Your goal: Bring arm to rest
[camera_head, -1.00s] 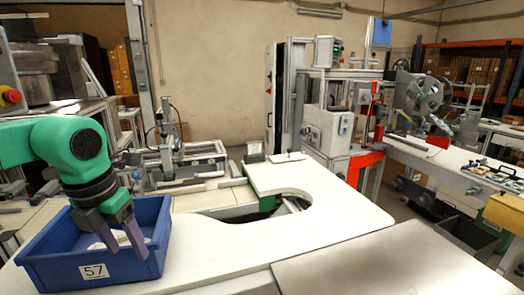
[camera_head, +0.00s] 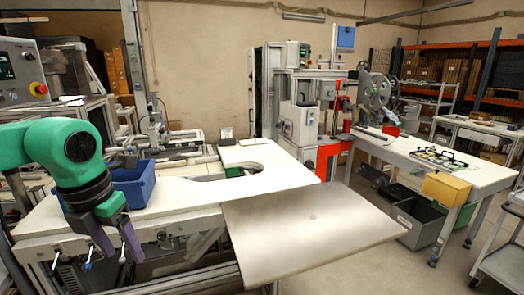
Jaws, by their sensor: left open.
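My left gripper (camera_head: 118,238) hangs from the green arm at the left of the head view, with its fingers pointing down. Its two purple-grey fingers are apart, with nothing visible between them. It is in front of the white table's (camera_head: 190,200) near edge, to the near side of the blue bin (camera_head: 140,186). The bin stands on the table partly hidden behind my arm, and its contents cannot be seen from here. My right gripper is not in view.
A light grey panel (camera_head: 312,225) juts from the white table toward me. A machine (camera_head: 303,110) stands behind. At right are a workbench with a yellow box (camera_head: 446,188), a grey crate (camera_head: 417,222) on the floor, and a cart (camera_head: 505,250). Open floor lies between.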

